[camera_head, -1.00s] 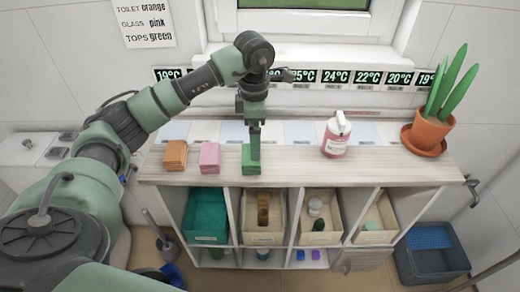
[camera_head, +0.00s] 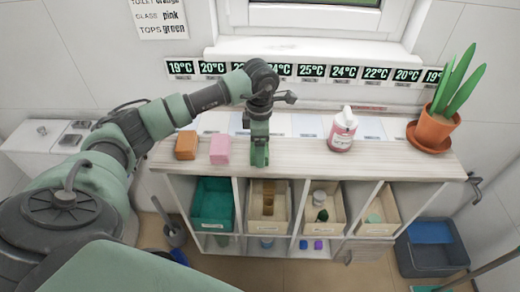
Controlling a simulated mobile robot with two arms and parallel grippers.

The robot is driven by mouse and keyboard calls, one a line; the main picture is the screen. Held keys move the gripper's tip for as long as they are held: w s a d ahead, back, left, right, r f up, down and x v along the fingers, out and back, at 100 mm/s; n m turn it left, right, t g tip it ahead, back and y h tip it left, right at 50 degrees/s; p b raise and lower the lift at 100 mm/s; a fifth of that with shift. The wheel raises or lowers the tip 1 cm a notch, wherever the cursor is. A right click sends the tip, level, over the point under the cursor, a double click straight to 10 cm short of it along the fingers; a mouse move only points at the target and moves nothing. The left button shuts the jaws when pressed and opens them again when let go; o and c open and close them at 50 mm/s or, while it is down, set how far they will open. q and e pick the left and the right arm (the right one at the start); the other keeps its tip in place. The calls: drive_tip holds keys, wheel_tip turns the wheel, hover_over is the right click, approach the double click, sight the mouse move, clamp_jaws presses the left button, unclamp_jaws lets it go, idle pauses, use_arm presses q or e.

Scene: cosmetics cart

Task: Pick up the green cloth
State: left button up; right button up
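The green cloth (camera_head: 260,157) is a small green patch on the wooden cart top, right of the folded pink cloth (camera_head: 220,150) and the folded orange cloth (camera_head: 186,145). My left gripper (camera_head: 259,150) points straight down onto it and covers most of it. The fingers and the cloth are both green and blend together. I cannot tell whether the fingers are shut on it. My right gripper is not in view.
A pink pump bottle (camera_head: 341,132) and a potted plant (camera_head: 433,130) stand to the right on the cart top (camera_head: 300,160). Bins, including a teal one (camera_head: 212,203), fill the shelf below. A blue-grey crate (camera_head: 432,247) is on the floor at right.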

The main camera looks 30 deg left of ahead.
use_arm(q)
drive_tip(key=shift+c, duration=0.6)
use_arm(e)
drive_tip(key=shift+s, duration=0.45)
use_arm(q)
drive_tip(key=shift+r, duration=0.15)
wheel_tip(320, 180, up, 20)
drive_tip(key=b, duration=0.1)
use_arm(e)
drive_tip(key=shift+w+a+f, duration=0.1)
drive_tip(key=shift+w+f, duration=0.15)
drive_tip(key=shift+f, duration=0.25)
